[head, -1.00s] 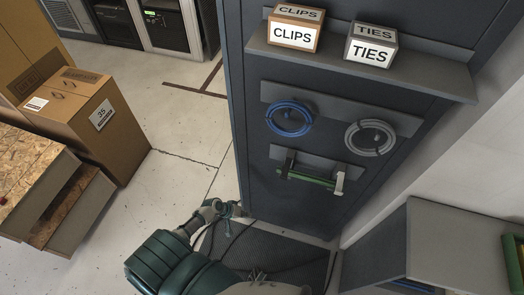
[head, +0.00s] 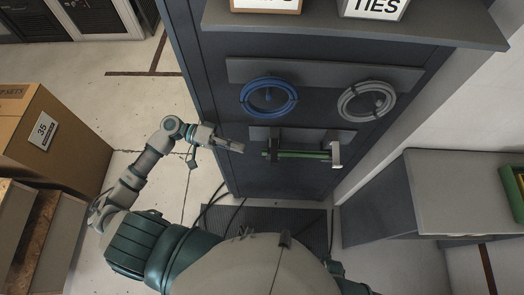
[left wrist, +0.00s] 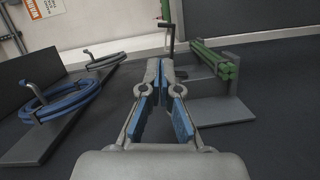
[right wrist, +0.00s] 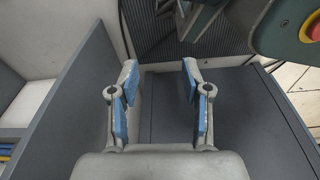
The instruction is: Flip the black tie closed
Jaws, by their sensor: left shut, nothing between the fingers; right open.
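A green cable bundle (head: 305,154) lies horizontally on a bracket on the dark cabinet front. The black tie (head: 273,146) is at its left end, and a pale grey holder grips its right end. In the left wrist view the black tie (left wrist: 171,40) stands out from the bundle (left wrist: 215,60) as a thin bent strip, so it looks open. My left gripper (head: 238,147) is shut and empty, just left of the tie and apart from it. Its closed fingertips (left wrist: 160,66) point towards the tie. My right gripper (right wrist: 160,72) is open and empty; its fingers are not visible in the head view.
A blue cable coil (head: 268,97) and a grey coil (head: 366,101) hang above the bundle. A shelf (head: 350,27) with label boxes juts out higher up. A grey side unit (head: 465,190) stands at right, and cardboard boxes (head: 50,130) stand at left. Loose black cables lie below.

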